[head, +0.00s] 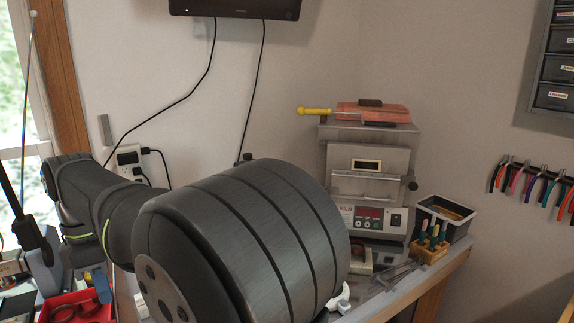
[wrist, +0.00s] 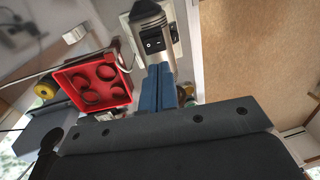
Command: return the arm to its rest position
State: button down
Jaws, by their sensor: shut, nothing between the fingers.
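My gripper shows in the wrist view, with its two blue fingers (wrist: 158,76) pressed together beyond the dark gripper body. No object shows between them. In the head view, the blue fingertips (head: 99,283) hang at the lower left, close to a red tray. My dark grey arm runs from the left side across the middle foreground, and its large rounded link hides much of the bench.
A small furnace (head: 368,178), a tool block (head: 430,250) and a black bin (head: 459,226) stand at right. A monitor (head: 235,8) hangs above.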

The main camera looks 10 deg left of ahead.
notch_tip(320, 180, up, 6)
jog(key=shift+w+a, duration=0.25)
jog(key=shift+a, duration=0.05)
jog(key=c, duration=2.2)
grip_release()
jog(key=c, duration=1.3)
grip_release()
jog(key=f+m, duration=0.5)
jog(key=m, duration=0.1)
jog(key=f+m, duration=0.4)
jog(key=m, duration=0.2)
jog(key=f+m+t+y, duration=0.1)
jog(key=f+m, duration=0.4)
jog(key=m, duration=0.1)
jog(key=shift+s+d+f, duration=0.3)
jog(key=shift+s+d, duration=0.05)
jog(key=shift+d, duration=0.05)
